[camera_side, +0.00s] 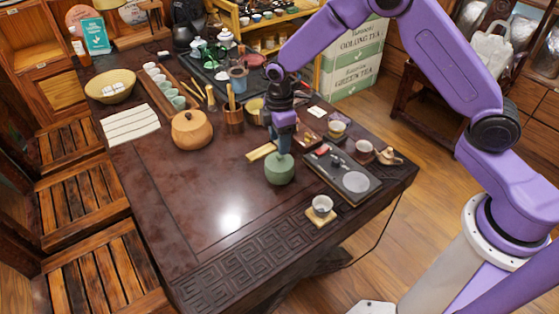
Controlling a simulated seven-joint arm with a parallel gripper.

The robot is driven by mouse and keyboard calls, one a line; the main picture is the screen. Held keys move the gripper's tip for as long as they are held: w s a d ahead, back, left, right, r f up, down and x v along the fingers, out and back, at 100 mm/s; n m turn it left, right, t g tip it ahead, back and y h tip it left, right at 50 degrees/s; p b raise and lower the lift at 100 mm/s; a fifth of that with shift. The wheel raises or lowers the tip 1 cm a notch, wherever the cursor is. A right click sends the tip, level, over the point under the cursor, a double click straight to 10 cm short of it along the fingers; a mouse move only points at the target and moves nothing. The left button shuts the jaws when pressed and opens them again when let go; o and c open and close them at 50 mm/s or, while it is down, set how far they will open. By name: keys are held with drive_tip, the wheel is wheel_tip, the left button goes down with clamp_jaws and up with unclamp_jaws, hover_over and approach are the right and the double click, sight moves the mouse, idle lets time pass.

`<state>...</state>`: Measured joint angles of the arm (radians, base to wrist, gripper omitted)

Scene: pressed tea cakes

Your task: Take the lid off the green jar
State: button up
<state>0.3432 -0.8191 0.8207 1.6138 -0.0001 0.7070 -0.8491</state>
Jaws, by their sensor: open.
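The green jar (279,172) stands upright on the dark wooden table (200,215), right of the table's middle. My gripper (284,148) points down directly above the jar, at the lid. The fingers are open. They are small and dark here, so I cannot tell whether they touch the lid or its knob, which the gripper hides.
An orange-brown round jar (192,130) stands to the left. A dark tray (343,174) lies close to the right of the green jar. A small cup (322,205) on a wooden coaster sits front right. The table's front left is clear.

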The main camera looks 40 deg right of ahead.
sight(279, 159)
drive_tip(key=shift+w+d+f, duration=0.1)
drive_tip(key=shift+f, duration=2.5)
clamp_jaws()
